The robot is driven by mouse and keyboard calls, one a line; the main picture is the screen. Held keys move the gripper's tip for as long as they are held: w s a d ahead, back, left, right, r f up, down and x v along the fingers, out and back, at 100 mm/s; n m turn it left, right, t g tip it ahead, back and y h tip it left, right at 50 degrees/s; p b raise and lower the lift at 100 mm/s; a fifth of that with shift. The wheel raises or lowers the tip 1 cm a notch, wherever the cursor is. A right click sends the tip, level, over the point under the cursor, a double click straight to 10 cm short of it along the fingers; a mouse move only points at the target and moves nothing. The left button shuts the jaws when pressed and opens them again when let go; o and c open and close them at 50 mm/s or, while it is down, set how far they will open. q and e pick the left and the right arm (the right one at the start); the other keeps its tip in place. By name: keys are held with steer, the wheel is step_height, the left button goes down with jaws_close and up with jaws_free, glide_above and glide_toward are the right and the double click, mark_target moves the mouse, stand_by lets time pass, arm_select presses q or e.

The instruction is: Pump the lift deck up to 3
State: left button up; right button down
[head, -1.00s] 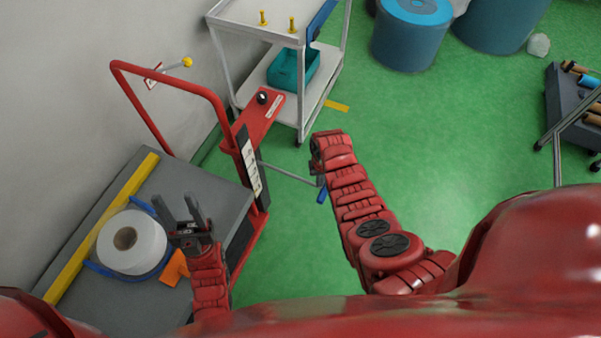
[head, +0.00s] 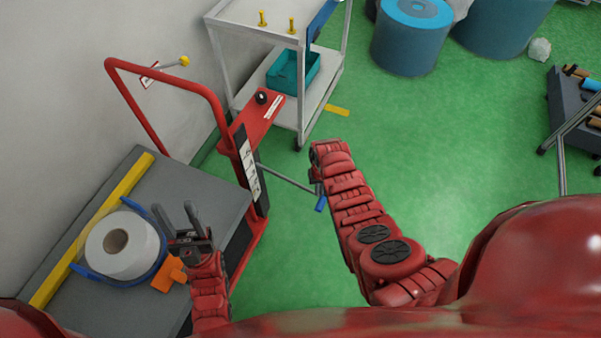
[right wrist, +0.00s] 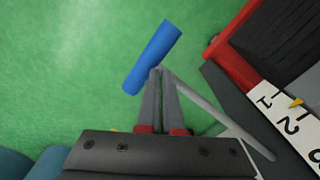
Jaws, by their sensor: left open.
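The lift table (head: 262,215) is red, with a grey deck (head: 190,183) in the head view. The deck carries a white roll (head: 95,240) in a blue cradle. A white number scale is on the post (head: 249,168); in the right wrist view the scale (right wrist: 287,122) shows a yellow pointer (right wrist: 297,102) between 1 and 2. A grey lever (right wrist: 215,110) ends in a blue handle (right wrist: 152,57). My right gripper (right wrist: 159,72) looks shut, its tips at the handle's lower right edge; contact is unclear. My left gripper (head: 177,212) is open and empty beside the roll.
A red push bar (head: 170,78) stands at the table's far end. A white trolley (head: 262,40) with a teal bin (head: 293,72) is behind it. Blue drums (head: 410,40) stand at the back. Green floor is clear around my right arm.

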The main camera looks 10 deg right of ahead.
steer(key=shift+s+f, duration=0.1)
steer(key=shift+s, duration=0.05)
step_height(320, 180, up, 14)
steer(key=p, duration=1.1)
steer(key=shift+s+d+r, duration=0.25)
steer(key=shift+d, duration=0.15)
steer(key=shift+f, duration=0.15)
steer(key=f+b, duration=0.7)
steer(key=f, duration=0.2)
steer(key=f+b, duration=0.4)
steer(key=f, duration=0.1)
steer(key=shift+w+a+f+b, duration=0.25)
steer(key=shift+w+a+b, duration=0.05)
steer(key=shift+a+b, duration=0.1)
steer(key=shift+r, duration=0.2)
steer(key=shift+r+p, duration=0.1)
steer(key=shift+p, duration=0.3)
